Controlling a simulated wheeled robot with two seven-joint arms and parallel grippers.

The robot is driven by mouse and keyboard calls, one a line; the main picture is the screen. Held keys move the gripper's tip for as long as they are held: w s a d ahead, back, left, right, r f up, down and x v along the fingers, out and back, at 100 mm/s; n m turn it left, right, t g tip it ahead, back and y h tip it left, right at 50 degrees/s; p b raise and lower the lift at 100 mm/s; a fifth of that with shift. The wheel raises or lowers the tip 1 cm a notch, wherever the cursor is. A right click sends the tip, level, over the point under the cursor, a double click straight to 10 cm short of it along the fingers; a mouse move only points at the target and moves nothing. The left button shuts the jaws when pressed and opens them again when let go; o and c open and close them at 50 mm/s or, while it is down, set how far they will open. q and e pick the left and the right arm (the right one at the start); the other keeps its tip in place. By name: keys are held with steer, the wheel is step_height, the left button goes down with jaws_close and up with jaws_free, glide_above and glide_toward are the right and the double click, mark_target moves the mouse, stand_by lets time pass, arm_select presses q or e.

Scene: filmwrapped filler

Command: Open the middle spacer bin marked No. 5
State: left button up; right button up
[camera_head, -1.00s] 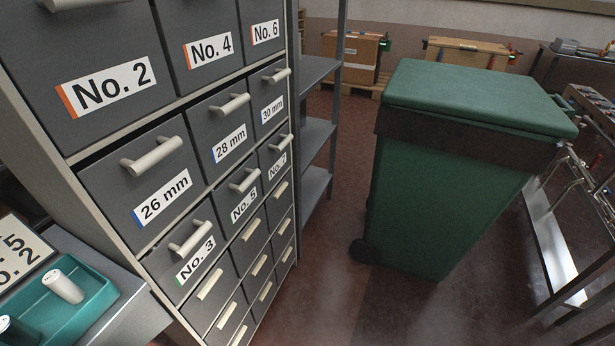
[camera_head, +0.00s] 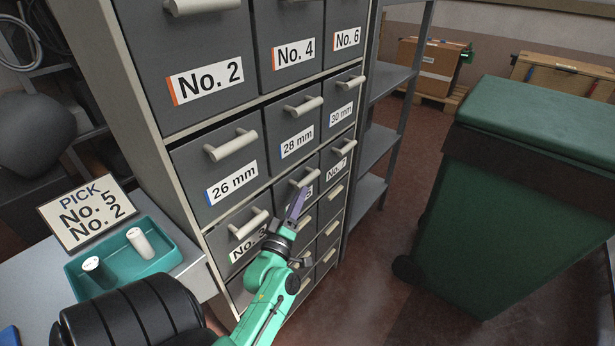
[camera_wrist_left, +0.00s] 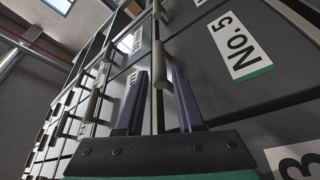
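The middle bin No. 5 sits in the grey cabinet, below the 28 mm bin, and looks shut. Its pale bar handle (camera_head: 306,177) shows just above my left gripper (camera_head: 297,203), which hides most of its label in the head view. In the left wrist view the No. 5 label (camera_wrist_left: 238,45) is clear, and the handle (camera_wrist_left: 158,62) lies between my two purple fingers. The left gripper (camera_wrist_left: 158,103) is open, with a finger on each side of the bar and visible gaps. My right gripper is in neither view.
Bin No. 3 (camera_head: 247,229) is to the left, No. 7 (camera_head: 340,161) to the right.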

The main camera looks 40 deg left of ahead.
mark_target(307, 177)
arm_select(q)
steer(key=x, duration=0.6)
steer(key=shift+w+a+p, duration=0.15)
steer(key=shift+w+p, duration=0.15)
steer(key=shift+p, duration=0.05)
jaws_close()
stand_by(0.9)
